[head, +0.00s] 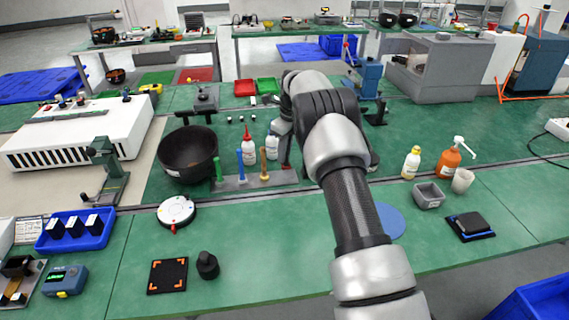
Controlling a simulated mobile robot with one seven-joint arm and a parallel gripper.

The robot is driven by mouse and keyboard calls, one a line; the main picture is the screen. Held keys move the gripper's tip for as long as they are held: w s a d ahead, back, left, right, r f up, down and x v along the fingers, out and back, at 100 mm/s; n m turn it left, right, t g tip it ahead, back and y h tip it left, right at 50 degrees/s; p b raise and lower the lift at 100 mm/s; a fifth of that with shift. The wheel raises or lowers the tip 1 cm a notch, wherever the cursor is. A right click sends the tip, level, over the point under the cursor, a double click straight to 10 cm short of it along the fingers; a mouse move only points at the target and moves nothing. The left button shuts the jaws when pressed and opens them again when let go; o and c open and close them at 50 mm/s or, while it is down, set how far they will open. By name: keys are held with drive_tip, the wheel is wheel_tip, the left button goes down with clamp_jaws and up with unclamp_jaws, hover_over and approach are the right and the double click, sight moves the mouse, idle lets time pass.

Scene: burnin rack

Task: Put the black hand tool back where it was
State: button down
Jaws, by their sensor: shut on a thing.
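My gripper (284,148) is partly hidden behind my own arm. It points down at the right end of a grey tool rack (232,185). A dark, slim shape, which looks like the black hand tool, shows at the jaws. It is small and mostly covered, so I cannot tell whether it touches the rack. In the rack stand a green-handled tool (218,170), a blue-handled tool (240,165) and a tan-handled tool (263,163), left to right, all upright.
A black bowl (188,153) stands left of the rack. A red-capped bottle (249,147) and a white bottle (272,147) stand close behind it. A round white device (177,211) lies in front. A black knob-shaped object (207,265) stands beside a black pad (167,275).

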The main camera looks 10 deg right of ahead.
drive_tip(key=shift+f, duration=1.9)
drive_tip(key=shift+f, duration=0.2)
drive_tip(key=c, duration=1.7)
unclamp_jaws()
